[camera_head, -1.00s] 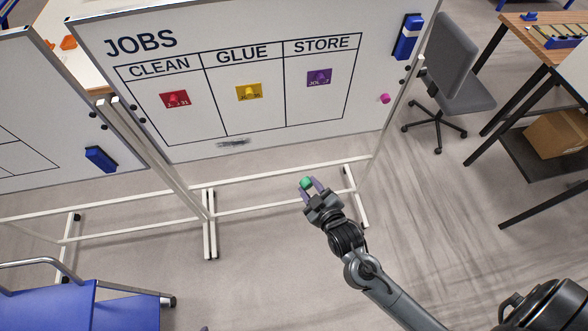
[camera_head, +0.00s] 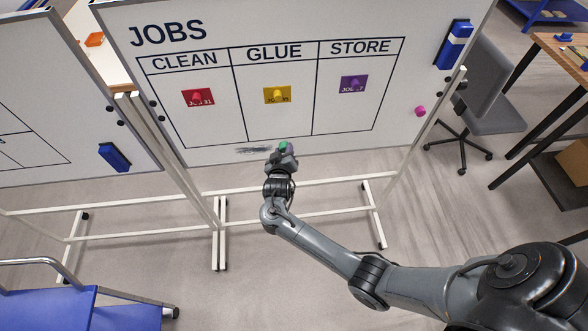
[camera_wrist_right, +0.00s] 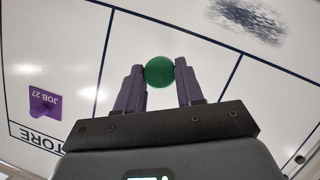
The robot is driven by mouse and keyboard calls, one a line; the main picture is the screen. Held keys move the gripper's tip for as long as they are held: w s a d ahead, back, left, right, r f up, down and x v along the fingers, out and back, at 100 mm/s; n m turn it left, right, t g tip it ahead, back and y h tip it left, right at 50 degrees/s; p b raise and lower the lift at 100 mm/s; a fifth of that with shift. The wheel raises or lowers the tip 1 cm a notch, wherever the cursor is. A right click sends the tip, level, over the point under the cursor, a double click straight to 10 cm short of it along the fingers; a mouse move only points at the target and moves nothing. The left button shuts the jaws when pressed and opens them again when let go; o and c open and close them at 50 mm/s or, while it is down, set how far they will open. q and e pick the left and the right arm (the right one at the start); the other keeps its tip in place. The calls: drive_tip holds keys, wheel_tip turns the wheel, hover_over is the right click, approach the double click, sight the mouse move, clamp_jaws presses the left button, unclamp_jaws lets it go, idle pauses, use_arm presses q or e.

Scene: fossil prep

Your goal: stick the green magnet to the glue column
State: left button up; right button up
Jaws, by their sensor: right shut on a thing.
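The green magnet (camera_head: 283,146) is a small round ball. My right gripper (camera_head: 283,151) is shut on it, in front of the lower edge of the JOBS whiteboard (camera_head: 420,60). The magnet also shows between the two purple fingers in the right wrist view (camera_wrist_right: 160,71). The glue column (camera_head: 263,118) is the middle column and holds a yellow magnet (camera_head: 278,95) over a yellow card. In the head view the green magnet appears just below this column. I cannot tell whether it touches the board. My left gripper is not in view.
A red magnet (camera_head: 197,97) is in the CLEAN column and a purple one (camera_head: 353,84) in STORE. A pink magnet (camera_head: 420,111) sits right of the table lines. A dark smudge (camera_head: 253,150) marks the board below the columns. The lower glue column is bare.

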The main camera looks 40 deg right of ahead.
drive_tip(key=shift+w+r, duration=0.5)
drive_tip(key=shift+r, duration=0.15)
drive_tip(key=shift+r+p, duration=0.1)
drive_tip(key=shift+p, duration=0.2)
drive_tip(key=shift+w+d+f+b, duration=0.25)
drive_tip(key=shift+w+d+b, duration=0.05)
drive_tip(key=shift+w+b, duration=0.2)
drive_tip(key=shift+w+d+r+b, duration=0.1)
drive_tip(key=shift+w+d+b, duration=0.5)
drive_tip(key=shift+w, duration=0.3)
drive_tip(key=shift+w+d+r+b, duration=0.1)
drive_tip(key=shift+w+d+b, duration=0.35)
drive_tip(key=shift+w+d, duration=0.3)
drive_tip(key=shift+a, duration=0.1)
drive_tip(key=shift+w+p, duration=0.1)
drive_tip(key=shift+p, duration=0.35)
